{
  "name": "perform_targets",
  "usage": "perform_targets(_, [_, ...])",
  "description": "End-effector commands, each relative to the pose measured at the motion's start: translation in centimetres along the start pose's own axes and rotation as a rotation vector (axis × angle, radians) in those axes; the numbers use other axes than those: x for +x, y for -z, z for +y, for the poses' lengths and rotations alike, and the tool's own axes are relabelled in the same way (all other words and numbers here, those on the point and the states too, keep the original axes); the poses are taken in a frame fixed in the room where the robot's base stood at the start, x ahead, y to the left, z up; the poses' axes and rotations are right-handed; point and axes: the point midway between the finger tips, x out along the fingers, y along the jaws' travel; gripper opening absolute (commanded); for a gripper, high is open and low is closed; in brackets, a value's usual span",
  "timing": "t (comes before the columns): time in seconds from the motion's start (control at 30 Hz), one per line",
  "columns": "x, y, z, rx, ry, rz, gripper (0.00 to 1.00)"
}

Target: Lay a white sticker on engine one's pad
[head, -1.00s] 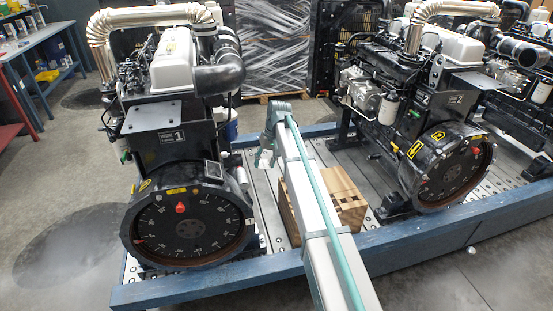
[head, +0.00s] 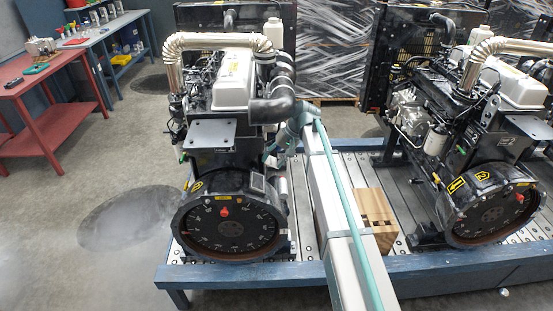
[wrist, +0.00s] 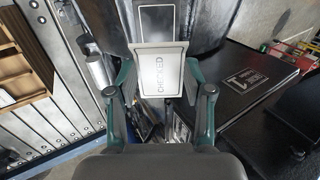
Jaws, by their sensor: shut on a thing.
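Engine one (head: 235,80) stands at the left of the blue-edged platform in the head view. A small dark plate with a pale border, probably its pad, sits on the flywheel housing (head: 257,181). In the head view my gripper is at engine one's right side, and the sticker cannot be made out there.
Engine two (head: 470,130) stands to the right. A wooden block (head: 377,215) lies on the slotted deck between the engines. A red bench (head: 45,95) and a blue bench (head: 115,40) stand at the left. The floor left of engine one is clear.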

Motion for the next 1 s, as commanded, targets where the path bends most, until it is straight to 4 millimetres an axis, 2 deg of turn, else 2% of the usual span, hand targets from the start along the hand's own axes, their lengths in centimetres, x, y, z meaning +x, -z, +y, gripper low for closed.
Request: perform_targets(1.0, [8.6,0.0,0.1,-0.001,-0.001,-0.001,0.36])
